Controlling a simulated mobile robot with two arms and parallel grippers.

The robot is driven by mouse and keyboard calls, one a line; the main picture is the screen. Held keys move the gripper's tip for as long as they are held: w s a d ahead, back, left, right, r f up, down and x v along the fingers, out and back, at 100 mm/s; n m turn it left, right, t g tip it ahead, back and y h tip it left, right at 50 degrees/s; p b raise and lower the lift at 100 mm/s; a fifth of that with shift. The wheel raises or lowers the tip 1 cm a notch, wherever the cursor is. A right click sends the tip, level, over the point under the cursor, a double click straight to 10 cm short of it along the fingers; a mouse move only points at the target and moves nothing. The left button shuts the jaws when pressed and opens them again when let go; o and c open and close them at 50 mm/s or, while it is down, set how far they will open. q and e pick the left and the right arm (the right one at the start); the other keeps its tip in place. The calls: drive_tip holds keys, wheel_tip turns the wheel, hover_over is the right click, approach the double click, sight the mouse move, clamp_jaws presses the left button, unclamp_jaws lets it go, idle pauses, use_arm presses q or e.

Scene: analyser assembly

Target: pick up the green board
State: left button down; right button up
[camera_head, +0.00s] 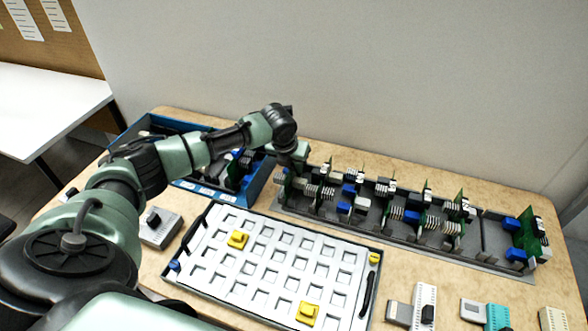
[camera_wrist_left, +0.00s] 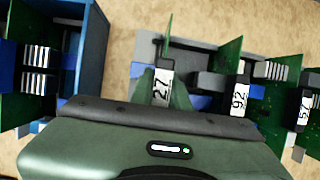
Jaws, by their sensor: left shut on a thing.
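Several green boards stand upright in a long grey rack (camera_head: 345,233). My left gripper (camera_head: 291,166) reaches down to the rack's left end, shut on a green board (camera_head: 281,182). In the left wrist view this board (camera_wrist_left: 166,48) carries a label reading 27, and my gripper's green housing covers its lower part. The fingertips are mostly hidden. Beside it stand a board labelled 92 (camera_wrist_left: 229,53) and one labelled 57 (camera_wrist_left: 304,86). I cannot tell whether the held board is lifted clear of the rack. My right gripper is not in view.
A blue bin (camera_head: 257,178) with more boards stands left of the rack, close to my gripper. In front lies a white tray (camera_head: 212,246) with square pockets and yellow pieces. Small connector parts (camera_head: 424,305) lie at front right. A wall rises behind the table.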

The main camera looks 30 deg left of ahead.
use_arm(q)
wheel_tip(320, 180, up, 19)
drive_tip(key=b, duration=0.2)
idle(0.4)
drive_tip(key=shift+p, duration=0.8)
